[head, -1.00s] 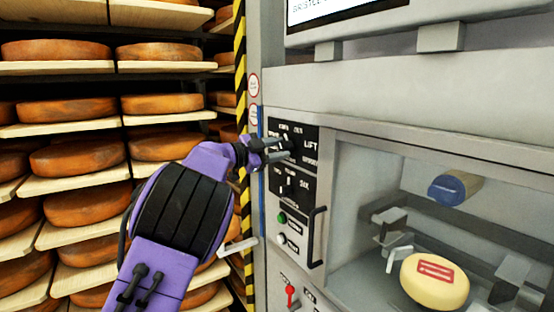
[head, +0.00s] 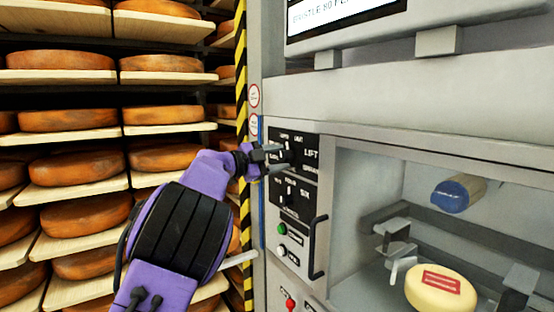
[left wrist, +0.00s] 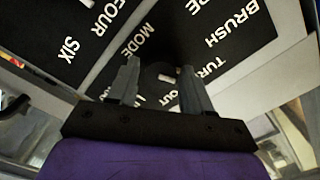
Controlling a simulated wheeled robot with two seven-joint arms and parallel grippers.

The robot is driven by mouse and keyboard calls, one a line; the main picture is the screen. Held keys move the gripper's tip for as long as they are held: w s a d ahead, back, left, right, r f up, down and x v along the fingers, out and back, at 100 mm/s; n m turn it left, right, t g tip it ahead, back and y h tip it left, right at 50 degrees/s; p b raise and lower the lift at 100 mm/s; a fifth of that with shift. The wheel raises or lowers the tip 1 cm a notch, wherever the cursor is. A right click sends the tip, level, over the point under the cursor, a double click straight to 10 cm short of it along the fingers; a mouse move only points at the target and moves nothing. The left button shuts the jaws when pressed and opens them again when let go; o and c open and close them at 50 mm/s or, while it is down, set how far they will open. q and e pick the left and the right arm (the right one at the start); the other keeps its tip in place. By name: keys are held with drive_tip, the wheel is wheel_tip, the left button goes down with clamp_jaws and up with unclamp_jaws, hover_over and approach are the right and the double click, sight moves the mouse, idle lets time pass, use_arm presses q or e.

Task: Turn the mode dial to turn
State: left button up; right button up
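The mode dial (left wrist: 160,72) is a dark round knob with a small white mark, on a black panel lettered MODE, BRUSH and TURN, upside down in the left wrist view. Which label the white mark points to is unclear. My right gripper is not in view.
A second panel with another dial (head: 290,193) sits just below, then a green button (head: 281,229) and a black handle (head: 319,247). A yellow cheese (head: 441,288) stands in the machine's bay at right. Shelves of cheese wheels (head: 70,166) fill the left.

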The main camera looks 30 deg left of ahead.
use_arm(q)
drive_tip(key=shift+o, duration=0.4)
drive_tip(key=shift+s+r, duration=0.1)
drive_tip(key=shift+s+a+f+b, duration=0.2)
drive_tip(key=shift+s+b, duration=0.2)
drive_tip(key=b+v, duration=0.3)
drive_tip(key=v, duration=0.6)
drive_tip(key=shift+s+r+b, duration=0.2)
drive_tip(key=shift+s+b, duration=0.1)
drive_tip(key=shift+s, duration=0.05)
drive_tip(key=shift+a, duration=0.2)
